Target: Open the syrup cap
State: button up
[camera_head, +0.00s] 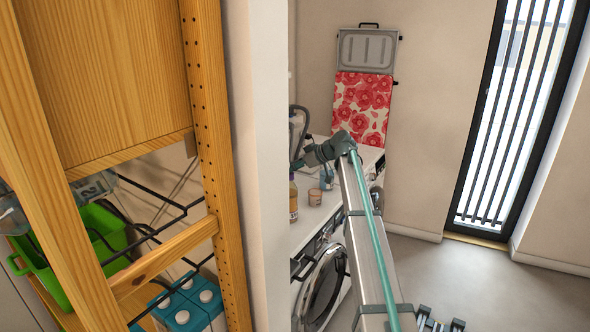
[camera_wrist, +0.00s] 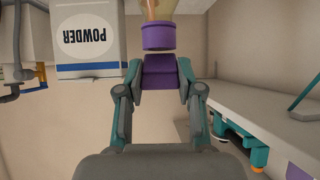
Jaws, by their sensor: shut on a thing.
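The syrup bottle (camera_head: 293,200) is amber and stands on the white counter in the head view. Its amber body (camera_wrist: 160,8) shows at the top edge of the inverted wrist view, with a purple collar (camera_wrist: 158,37) at its end. My gripper (camera_wrist: 160,75) is shut on a purple cap (camera_wrist: 159,64), which sits between the two fingers. The cap lines up with the collar, and a thin pale gap shows between them. In the head view my gripper (camera_head: 297,162) is above the bottle, its fingertips hard to make out.
A white powder box (camera_wrist: 88,40) stands close by in the wrist view. Small cups (camera_head: 315,196) and a jar (camera_head: 327,177) stand right of the bottle. A front-loading washer (camera_head: 322,285) is below the counter. A wooden shelf (camera_head: 215,150) stands at left; floor at right is mostly clear.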

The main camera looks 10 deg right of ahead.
jog(key=g+h+p, duration=0.1)
jog(key=w+a+r+g+h+p, duration=0.1)
jog(key=h, duration=0.1)
jog(key=shift+a+r+g+h, duration=0.1)
jog(key=shift+r+g+h, duration=0.2)
jog(key=shift+w+a+g+h+p, duration=0.2)
jog(key=shift+a+g+h+p, duration=0.15)
jog(key=shift+g+h+p, duration=0.6)
jog(key=shift+h+b, duration=0.3)
jog(key=shift+h, duration=0.05)
jog(key=o, duration=1.2)
jog(key=v, duration=1.2)
jog(key=shift+d, duration=0.1)
